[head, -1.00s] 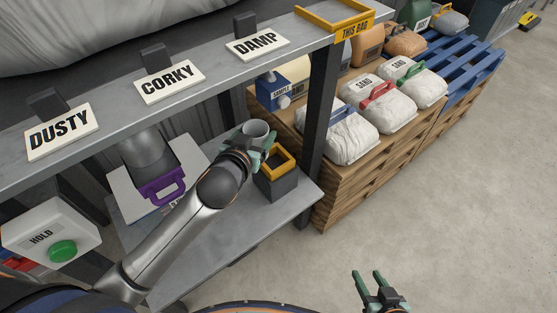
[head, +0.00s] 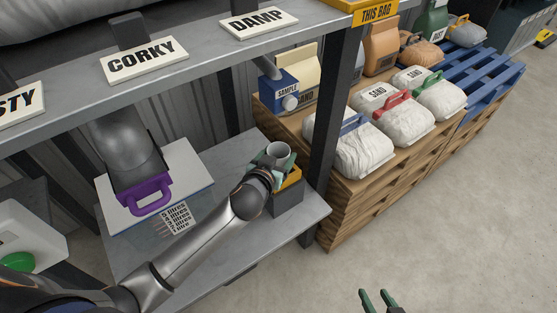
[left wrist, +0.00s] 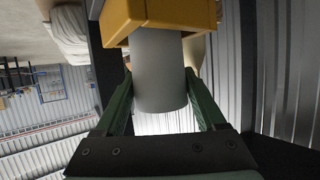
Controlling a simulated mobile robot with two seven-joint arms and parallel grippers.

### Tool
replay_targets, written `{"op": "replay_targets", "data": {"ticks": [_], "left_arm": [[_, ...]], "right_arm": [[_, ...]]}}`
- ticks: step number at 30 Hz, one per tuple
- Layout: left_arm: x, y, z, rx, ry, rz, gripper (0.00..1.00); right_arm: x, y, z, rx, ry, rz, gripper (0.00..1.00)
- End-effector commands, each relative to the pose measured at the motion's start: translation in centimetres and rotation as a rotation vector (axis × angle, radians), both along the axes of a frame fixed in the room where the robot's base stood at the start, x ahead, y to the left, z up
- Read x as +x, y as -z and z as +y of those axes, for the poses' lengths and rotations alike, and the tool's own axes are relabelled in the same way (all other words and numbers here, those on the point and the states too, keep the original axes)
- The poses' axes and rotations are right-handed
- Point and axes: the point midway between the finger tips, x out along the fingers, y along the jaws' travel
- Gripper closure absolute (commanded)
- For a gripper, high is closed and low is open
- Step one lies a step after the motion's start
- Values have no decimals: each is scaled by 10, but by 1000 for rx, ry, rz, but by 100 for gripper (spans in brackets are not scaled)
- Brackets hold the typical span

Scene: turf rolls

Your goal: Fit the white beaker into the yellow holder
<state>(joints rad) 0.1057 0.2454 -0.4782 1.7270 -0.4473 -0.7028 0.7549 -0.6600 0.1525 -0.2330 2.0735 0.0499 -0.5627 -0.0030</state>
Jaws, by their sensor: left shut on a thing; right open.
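The white beaker (head: 279,151) is upright, its open top facing up, on the lower shelf's right side in the head view. My left gripper (head: 269,160) is shut on it, with a green finger on each side in the left wrist view (left wrist: 160,112). The yellow holder (head: 290,178), a yellow rim on a dark grey block, is directly below the beaker and partly hidden by it and the gripper. In the left wrist view the beaker (left wrist: 160,75) meets the holder's yellow rim (left wrist: 165,12); I cannot tell how deep it sits. My right gripper (head: 378,299) is open and empty, partly cut off.
A dark shelf post (head: 334,110) stands close right of the holder. A container with a purple handle (head: 150,200) sits on a white board at left. The upper shelf with signs (head: 145,60) overhangs. Sand bags (head: 360,150) lie on pallets to the right.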

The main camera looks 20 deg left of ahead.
Motion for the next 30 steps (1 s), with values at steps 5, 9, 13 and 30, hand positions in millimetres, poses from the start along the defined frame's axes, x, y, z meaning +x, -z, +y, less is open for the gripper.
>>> {"op": "replay_targets", "data": {"ticks": [5,9,13,30], "left_arm": [[0,8,0,0,1,-2,88],[0,8,0,0,1,-1,88],[0,12,0,-1,0,0,26],[-1,6,0,0,1,0,0]], "right_arm": [[-4,5,-3,-6,4,10,50],[-5,5,-3,-4,4,12,50],[-2,4,-2,-3,4,-4,50],[2,-4,1,5,1,-12,50]]}}
